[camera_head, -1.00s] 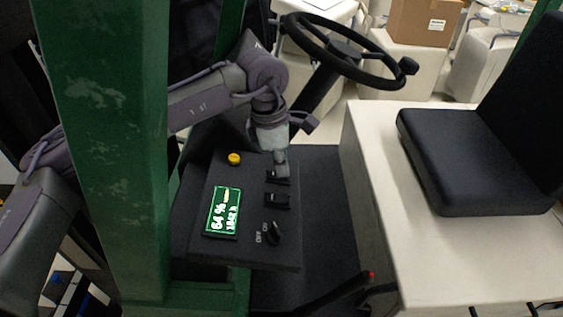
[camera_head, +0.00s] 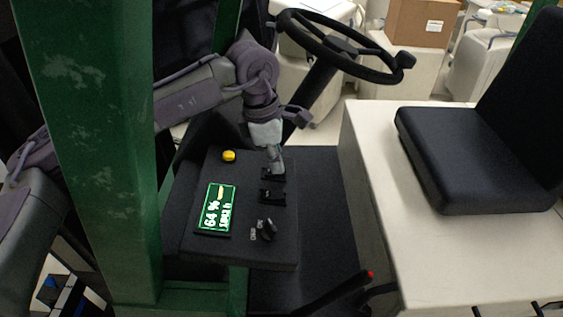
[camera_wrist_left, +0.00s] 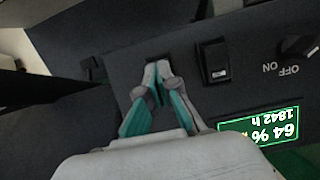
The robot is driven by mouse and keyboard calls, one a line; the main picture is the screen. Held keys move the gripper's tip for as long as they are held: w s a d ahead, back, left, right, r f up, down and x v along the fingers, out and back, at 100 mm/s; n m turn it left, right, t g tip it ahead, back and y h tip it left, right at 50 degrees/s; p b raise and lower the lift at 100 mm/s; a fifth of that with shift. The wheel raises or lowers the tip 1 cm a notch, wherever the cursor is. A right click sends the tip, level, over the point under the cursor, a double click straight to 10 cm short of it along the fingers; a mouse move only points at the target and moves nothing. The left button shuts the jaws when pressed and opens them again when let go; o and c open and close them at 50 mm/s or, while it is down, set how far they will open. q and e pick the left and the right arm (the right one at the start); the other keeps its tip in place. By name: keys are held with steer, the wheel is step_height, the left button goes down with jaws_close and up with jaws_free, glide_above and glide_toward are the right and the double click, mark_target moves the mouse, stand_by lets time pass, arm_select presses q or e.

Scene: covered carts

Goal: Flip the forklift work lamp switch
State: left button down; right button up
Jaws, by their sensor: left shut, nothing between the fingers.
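The dark control panel (camera_head: 203,257) carries two black rocker switches, a green display (camera_head: 216,208), a yellow button and a rotary knob. My left gripper (camera_head: 277,172) is shut and empty, its fingertips at the upper rocker switch (camera_head: 268,177). In the left wrist view the closed fingertips (camera_wrist_left: 156,68) cover most of that switch; whether they press it cannot be told. The lower rocker switch (camera_head: 272,197) is uncovered and also shows in the left wrist view (camera_wrist_left: 214,61). Which switch is the work lamp's cannot be read. My right gripper is not in view.
The yellow button (camera_head: 229,156) and the ON/OFF knob (camera_head: 267,229) are on the same panel. A green post (camera_head: 95,150) stands in front of my left arm. The steering wheel (camera_head: 345,45) is behind, and the black seat (camera_head: 470,150) is to the right.

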mark_target(270, 171)
arm_select(q)
steer(key=shift+a+f, duration=0.25)
steer(key=shift+a, duration=0.2)
steer(key=shift+r, duration=0.3)
steer(key=r, duration=0.1)
steer(key=r+p, duration=0.1)
steer(key=r, duration=0.1)
steer(key=shift+w+a, duration=0.1)
steer(key=shift+a, duration=0.15)
step_height(270, 171, up, 11)
steer(key=a+b, duration=0.1)
steer(key=b, duration=0.2)
steer(key=shift+f, duration=0.1)
